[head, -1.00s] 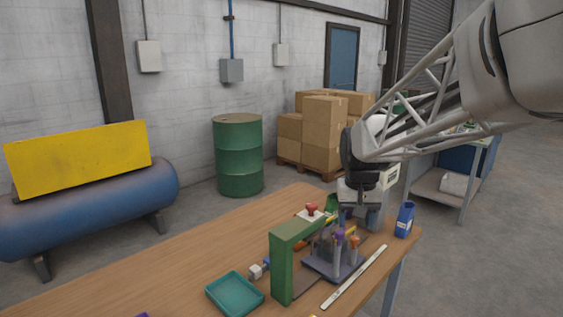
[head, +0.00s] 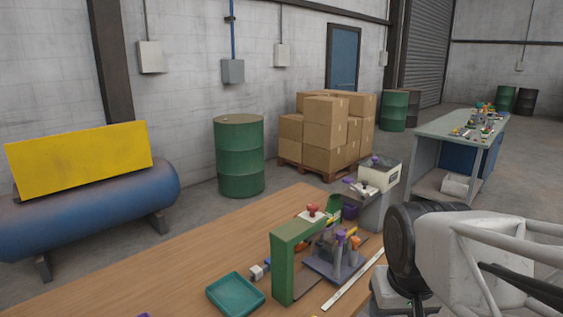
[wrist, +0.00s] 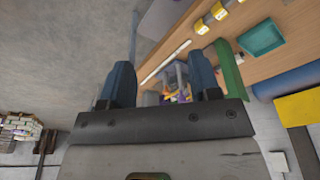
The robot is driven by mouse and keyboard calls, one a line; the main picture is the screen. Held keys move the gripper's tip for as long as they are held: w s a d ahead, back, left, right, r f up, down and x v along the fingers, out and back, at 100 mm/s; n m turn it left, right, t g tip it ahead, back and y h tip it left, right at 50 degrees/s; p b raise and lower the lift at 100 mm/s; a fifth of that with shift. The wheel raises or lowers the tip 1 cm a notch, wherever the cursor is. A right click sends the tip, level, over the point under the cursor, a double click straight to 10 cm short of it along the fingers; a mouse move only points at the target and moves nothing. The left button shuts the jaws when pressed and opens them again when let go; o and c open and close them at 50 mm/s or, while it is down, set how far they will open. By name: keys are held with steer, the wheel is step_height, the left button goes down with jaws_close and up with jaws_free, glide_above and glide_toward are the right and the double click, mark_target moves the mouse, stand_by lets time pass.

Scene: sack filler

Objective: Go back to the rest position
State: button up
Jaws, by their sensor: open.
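My gripper (wrist: 160,85) shows in the wrist view with its two blue fingers apart and nothing between them. In the head view my arm's end is at the lower right, beside the right edge of the wooden table (head: 190,262), and the fingers there are out of sight. The green upright frame (head: 283,268) stands on the table left of my arm. A rack (head: 335,268) with purple- and orange-topped items stands just right of the frame. It also shows beyond the fingers in the wrist view (wrist: 177,78), partly hidden.
A teal tray (head: 235,294) lies left of the green frame, and a pale strip (head: 350,283) lies along the right table edge. A grey machine (head: 377,190) stands behind the table. A workbench (head: 447,128) is at the back right. Bare floor lies between the workbench and the table.

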steer(key=shift+s+f, duration=0.3)
steer(key=shift+s, duration=0.45)
steer(key=shift+s+f, duration=0.3)
steer(key=shift+s, duration=0.45)
stand_by(1.2)
